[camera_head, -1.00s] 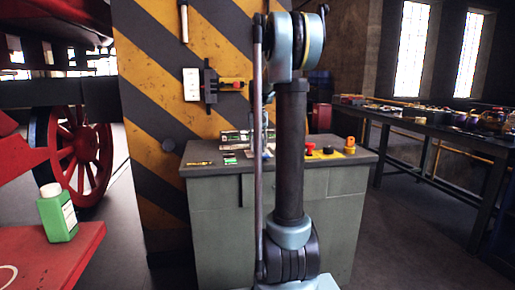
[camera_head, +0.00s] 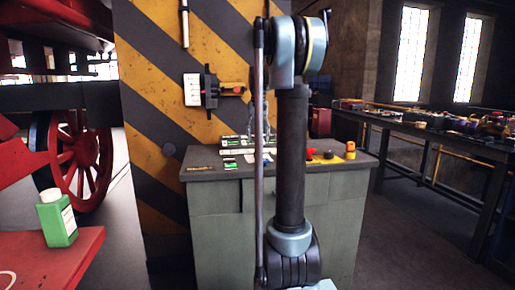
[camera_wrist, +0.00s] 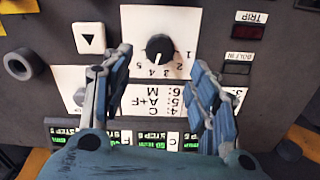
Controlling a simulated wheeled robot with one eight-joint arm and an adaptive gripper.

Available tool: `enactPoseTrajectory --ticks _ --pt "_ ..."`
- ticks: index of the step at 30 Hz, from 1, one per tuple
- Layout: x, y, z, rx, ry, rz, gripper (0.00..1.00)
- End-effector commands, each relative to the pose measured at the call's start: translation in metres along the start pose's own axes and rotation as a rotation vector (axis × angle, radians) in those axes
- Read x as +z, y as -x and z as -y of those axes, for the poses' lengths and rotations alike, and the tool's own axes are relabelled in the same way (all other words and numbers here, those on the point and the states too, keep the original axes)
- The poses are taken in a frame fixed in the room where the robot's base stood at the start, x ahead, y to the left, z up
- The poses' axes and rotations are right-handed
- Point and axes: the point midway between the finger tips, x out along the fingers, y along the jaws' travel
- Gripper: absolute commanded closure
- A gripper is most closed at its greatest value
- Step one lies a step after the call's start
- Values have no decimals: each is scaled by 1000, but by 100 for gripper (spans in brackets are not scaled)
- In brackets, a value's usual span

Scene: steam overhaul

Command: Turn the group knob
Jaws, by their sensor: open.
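In the wrist view, a black round knob (camera_wrist: 159,47) sits on a white dial plate (camera_wrist: 135,22) numbered around its lower side. Its white mark points downward, near 3 and 4. A white label (camera_wrist: 150,103) below the dial lists numbers with letters. My gripper (camera_wrist: 161,62) is open, one finger on each side below the knob, and holds nothing. The fingers look apart from the knob; their exact height above the panel I cannot tell. In the head view my arm hides most of the gripper, and I cannot make out the knob.
The panel also has a white arrow tile (camera_wrist: 89,38), a red TRIP light (camera_wrist: 250,17) and a row of green-lit labels (camera_wrist: 152,138). The grey console (camera_head: 215,215) carries a red button (camera_head: 310,153). A striped wall (camera_head: 160,80) stands behind it.

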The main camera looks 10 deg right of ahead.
Motion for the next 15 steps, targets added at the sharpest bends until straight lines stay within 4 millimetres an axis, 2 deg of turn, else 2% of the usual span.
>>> enactPoseTrajectory --ticks 6,15 --pt "-1 33 0 0 0 0 46" --pt "-1 49 0 0 0 0 46"
